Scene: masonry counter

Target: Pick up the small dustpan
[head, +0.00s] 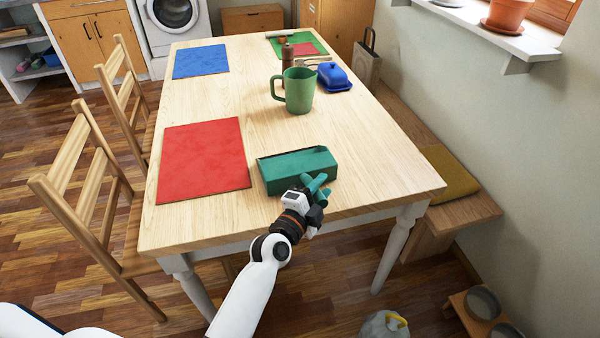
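The small dustpan (297,168) is green-teal and box-like, and it lies near the front edge of the wooden table (380,160). Short teal parts, which look like its handle, show at its front right. My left gripper (317,190) reaches in from below and is right at these handle parts. Its fingers are small and partly hidden, so I cannot tell whether they are closed on the handle or only around it. The dustpan appears to rest on the tabletop. My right gripper is not in view.
A red mat (203,158) lies left of the dustpan. A green pitcher (299,92), a brown pepper mill (287,58) and a blue butter dish (334,77) stand farther back. A blue mat (201,62) is at back left. Chairs (85,180) line the left side.

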